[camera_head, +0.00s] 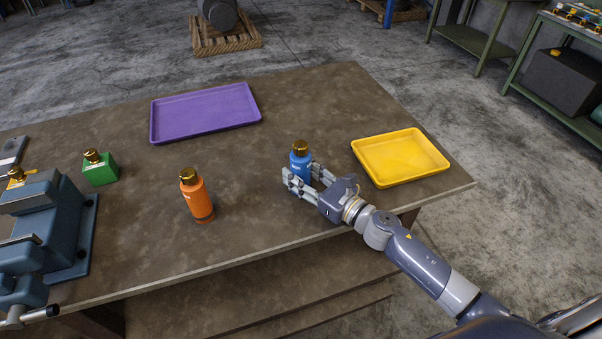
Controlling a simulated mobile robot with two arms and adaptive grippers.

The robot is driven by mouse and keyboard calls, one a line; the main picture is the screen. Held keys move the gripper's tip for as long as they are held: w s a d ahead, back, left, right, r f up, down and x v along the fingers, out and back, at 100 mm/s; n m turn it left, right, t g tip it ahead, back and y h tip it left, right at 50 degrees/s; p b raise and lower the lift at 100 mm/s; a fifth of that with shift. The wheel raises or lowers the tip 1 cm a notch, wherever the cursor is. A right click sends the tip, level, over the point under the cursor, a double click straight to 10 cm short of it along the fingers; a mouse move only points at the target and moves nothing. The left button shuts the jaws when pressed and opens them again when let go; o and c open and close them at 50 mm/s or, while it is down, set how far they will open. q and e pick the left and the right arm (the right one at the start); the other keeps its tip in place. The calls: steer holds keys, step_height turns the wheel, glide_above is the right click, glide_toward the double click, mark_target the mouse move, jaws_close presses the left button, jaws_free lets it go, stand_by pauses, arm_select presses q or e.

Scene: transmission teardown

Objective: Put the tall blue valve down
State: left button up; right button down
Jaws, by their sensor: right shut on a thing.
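The tall blue valve (300,160), with a gold top, stands upright at the right part of the table, between the orange valve and the yellow tray. My right gripper (303,178) is shut on the blue valve, with its fingers around the lower part and hiding its base. I cannot tell whether its base touches the table. My left gripper is not in view.
The brown table (270,240) bears an empty purple tray (205,112), an empty yellow tray (402,158), an orange valve (196,196), a green block-shaped valve (100,169) and a blue vise (50,225) at left. The table's middle is clear.

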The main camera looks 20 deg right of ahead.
steer(key=c, duration=1)
jaws_free()
steer(key=shift+o, duration=0.2)
steer(key=shift+s, duration=0.1)
steer(key=b+v, duration=0.3)
steer(key=v, duration=0.7)
steer(key=shift+s, duration=0.1)
steer(key=shift+b+v, duration=0.4)
steer(key=shift+v, duration=0.5)
steer(key=shift+d+r, duration=0.1)
